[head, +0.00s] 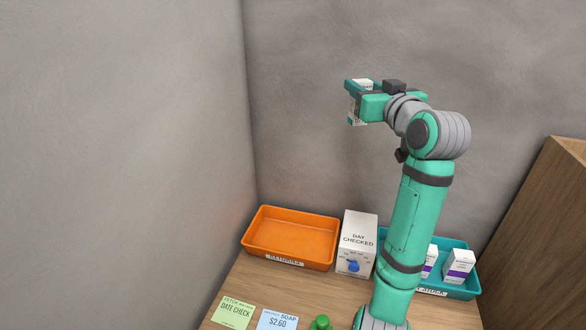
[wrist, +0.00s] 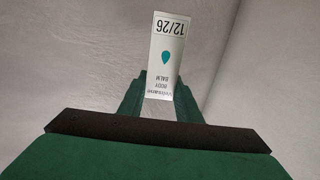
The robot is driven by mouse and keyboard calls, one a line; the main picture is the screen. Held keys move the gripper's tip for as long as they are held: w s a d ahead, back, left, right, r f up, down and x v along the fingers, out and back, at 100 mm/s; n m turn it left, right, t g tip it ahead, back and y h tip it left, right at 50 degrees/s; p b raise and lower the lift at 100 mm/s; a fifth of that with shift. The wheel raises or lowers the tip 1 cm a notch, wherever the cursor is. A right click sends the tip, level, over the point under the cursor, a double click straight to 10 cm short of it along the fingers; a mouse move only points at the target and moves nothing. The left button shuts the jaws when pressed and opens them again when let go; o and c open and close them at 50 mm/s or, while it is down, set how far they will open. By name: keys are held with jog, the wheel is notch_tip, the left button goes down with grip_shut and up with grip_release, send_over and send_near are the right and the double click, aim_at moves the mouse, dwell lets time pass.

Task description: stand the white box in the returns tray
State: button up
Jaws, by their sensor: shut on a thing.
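My gripper (head: 360,97) is raised high in front of the back wall, well above the counter. It is shut on a white box (wrist: 168,55), which shows upside-down print reading body balm, a teal drop and 12/26 in the wrist view. In the head view only small parts of the box (head: 353,111) show around the fingers. An empty orange tray (head: 290,235) stands at the back left of the counter. A teal tray (head: 462,291) stands at the back right, partly hidden by my arm.
A white "day checked" box (head: 357,240) with a blue mark stands between the trays. White boxes with purple bands (head: 459,265) stand in the teal tray. A green card (head: 233,312), a blue soap price card (head: 277,320) and a green object (head: 321,322) are in front. A wooden panel (head: 545,230) rises at right.

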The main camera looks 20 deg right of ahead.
jog(key=s+a+f+h, duration=0.1)
jog(key=a+f, duration=0.2)
jog(key=f, duration=0.8)
jog(key=s+a+f+m, duration=0.1)
jog(key=s+a+f, duration=0.1)
jog(key=f, duration=0.8)
jog(key=s+a+f+h, duration=0.1)
jog(key=a+f, duration=0.2)
jog(key=f, duration=0.8)
jog(key=w+a+f, duration=0.7)
jog(key=w+f, duration=0.4)
jog(key=f, duration=0.2)
jog(key=shift+w, duration=0.35)
jog(key=shift+f+m+h, duration=0.3)
jog(key=shift+f, duration=0.35)
jog(key=o, duration=1)
jog(key=shift+a, duration=0.1)
